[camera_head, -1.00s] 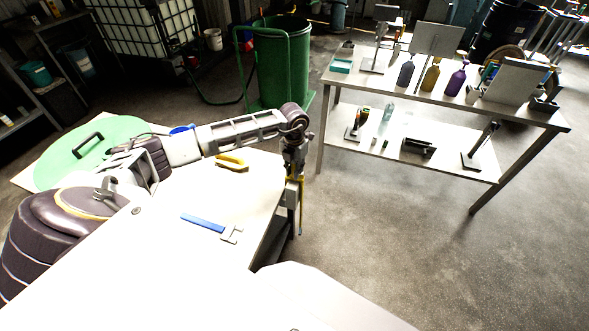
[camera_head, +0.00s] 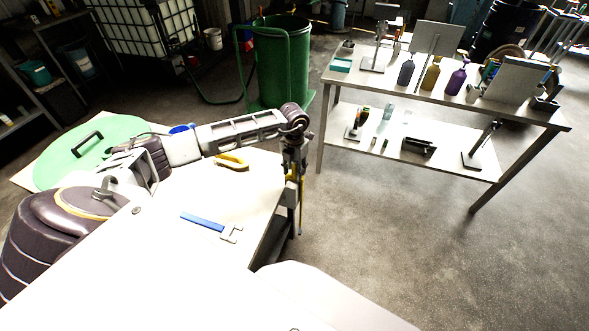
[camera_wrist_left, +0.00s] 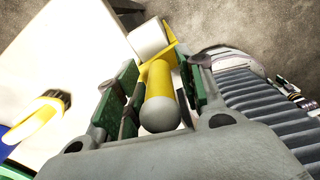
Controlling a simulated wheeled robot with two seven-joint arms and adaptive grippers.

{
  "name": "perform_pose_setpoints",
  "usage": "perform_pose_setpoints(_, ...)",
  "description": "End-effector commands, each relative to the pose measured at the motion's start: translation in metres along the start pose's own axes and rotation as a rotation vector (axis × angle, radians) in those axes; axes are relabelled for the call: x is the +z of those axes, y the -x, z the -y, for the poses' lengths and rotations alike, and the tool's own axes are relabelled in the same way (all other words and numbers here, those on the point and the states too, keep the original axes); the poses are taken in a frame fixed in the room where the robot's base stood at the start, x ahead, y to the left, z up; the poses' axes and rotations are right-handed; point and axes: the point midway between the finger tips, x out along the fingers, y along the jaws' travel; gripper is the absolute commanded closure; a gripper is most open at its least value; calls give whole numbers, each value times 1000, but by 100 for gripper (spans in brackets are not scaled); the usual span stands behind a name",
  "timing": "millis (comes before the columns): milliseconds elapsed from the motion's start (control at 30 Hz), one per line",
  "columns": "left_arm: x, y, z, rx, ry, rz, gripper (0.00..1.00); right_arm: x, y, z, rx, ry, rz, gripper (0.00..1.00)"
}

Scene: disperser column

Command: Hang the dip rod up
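The yellow dip rod (camera_head: 301,212) stands upright beside the bench's right edge in the head view. In the left wrist view its grey rounded end (camera_wrist_left: 160,114) faces the camera. A white cylinder (camera_wrist_left: 149,38) lies just past it, with yellow parts of the rod close around it; I cannot tell whether it bears the rod. My left gripper (camera_head: 294,172) points down over the bench edge. Its green-padded fingers (camera_wrist_left: 160,85) stand on both sides of the rod, with narrow gaps showing, so it looks open around it. My right gripper is not in view.
The white bench (camera_head: 170,255) carries a yellow-handled tool (camera_head: 232,160) and a blue-handled tool (camera_head: 205,221). A green bin (camera_head: 280,65) stands behind. A two-tier table (camera_head: 500,110) with bottles is at the right. The floor between is clear.

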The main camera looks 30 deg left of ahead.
Motion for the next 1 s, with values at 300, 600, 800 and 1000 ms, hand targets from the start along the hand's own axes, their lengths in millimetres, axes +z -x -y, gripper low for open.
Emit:
perform_pose_setpoints(300, -1, -1, 0, 1, 0, -2, 56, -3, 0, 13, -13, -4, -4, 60)
perform_pose_setpoints(600, 0, 14, 0, 1, 0, 0, 56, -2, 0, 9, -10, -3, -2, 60)
perform_pose_setpoints(800, 1, 39, 0, -1, 0, 3, 56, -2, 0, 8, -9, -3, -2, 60)
perform_pose_setpoints(1000, 1, 69, 0, 0, -1, 2, 56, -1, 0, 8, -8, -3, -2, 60)
